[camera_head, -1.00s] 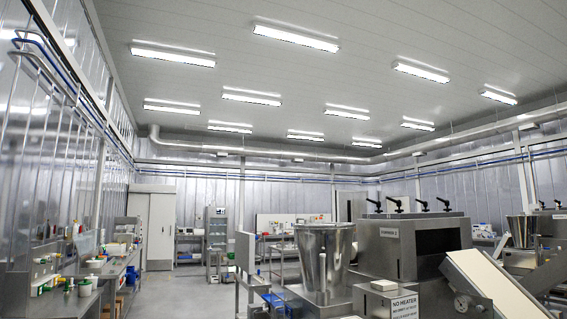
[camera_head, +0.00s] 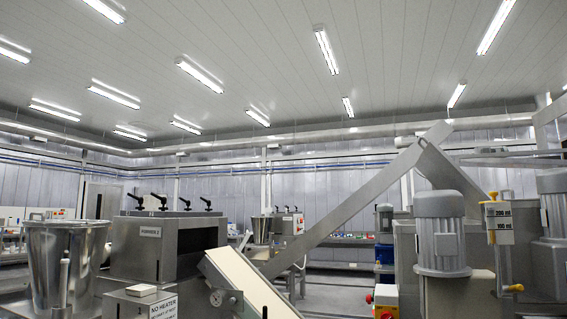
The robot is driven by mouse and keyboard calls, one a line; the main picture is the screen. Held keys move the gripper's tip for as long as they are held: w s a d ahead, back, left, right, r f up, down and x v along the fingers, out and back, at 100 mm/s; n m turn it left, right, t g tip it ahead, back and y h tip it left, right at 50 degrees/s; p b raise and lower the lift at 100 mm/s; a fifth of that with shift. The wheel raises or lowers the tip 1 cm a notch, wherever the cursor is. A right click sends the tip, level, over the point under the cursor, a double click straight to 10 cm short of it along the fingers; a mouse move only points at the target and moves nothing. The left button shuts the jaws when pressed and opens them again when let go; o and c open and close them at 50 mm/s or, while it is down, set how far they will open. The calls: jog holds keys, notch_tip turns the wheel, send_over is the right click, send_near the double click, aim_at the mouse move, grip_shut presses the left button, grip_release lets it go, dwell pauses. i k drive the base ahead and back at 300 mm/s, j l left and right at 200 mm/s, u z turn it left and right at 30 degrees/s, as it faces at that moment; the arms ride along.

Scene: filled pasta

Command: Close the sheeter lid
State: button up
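I cannot tell for certain which machine is the sheeter, and I cannot pick out its lid. At the left stands a steel machine (camera_head: 134,249) with a label on its front and several black clamp handles (camera_head: 160,203) on top. Its dark opening faces right, and a pale sloping belt (camera_head: 245,285) runs down from it. My gripper is not in view.
A long steel chute (camera_head: 350,210) slants up across the middle. Grey motors (camera_head: 440,232) and a yellow-handled post with a volume sign (camera_head: 498,222) stand at the right. A "NO HEATER" box (camera_head: 150,305) is at the front left. Some floor (camera_head: 335,285) shows behind.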

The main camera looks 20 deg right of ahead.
aim_at(441, 170)
jog(key=i+z, duration=0.15)
jog(key=z, duration=1.5)
